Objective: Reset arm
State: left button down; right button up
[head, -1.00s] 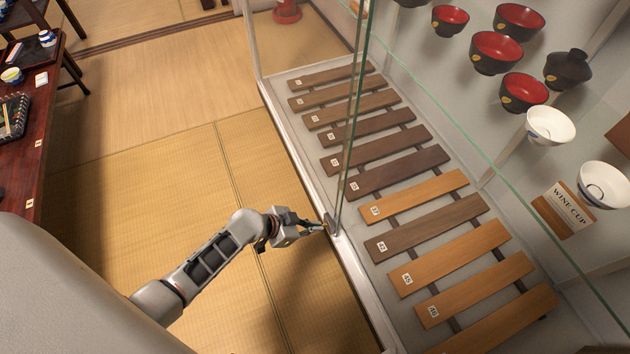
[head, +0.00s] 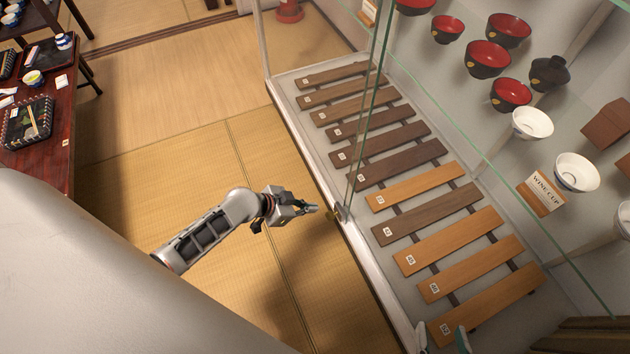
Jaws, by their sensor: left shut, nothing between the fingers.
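My left arm reaches in from the left over the tatami floor. Its gripper (head: 311,209) is shut and empty, just left of the glass cabinet's frame, with a small gap to the latch (head: 341,213) at the door edge. Two fingertips of my right gripper (head: 442,338) show at the bottom edge, spread apart over the near end of the cabinet; nothing shows between them. The rest of that gripper is out of view.
The glass display cabinet (head: 370,275) holds wooden slats, with red bowls (head: 488,58), white cups (head: 532,123) and a wine cup sign (head: 541,193) on the right. A low table (head: 60,150) with trays stands at left. Tatami (head: 180,165) between is clear.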

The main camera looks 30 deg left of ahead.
pick_arm(q)
jog(key=shift+v, duration=1.05)
pick_arm(e)
jog(key=shift+s+d+f, duration=0.25)
jog(key=shift+d+f, duration=0.1)
jog(key=shift+f, duration=0.05)
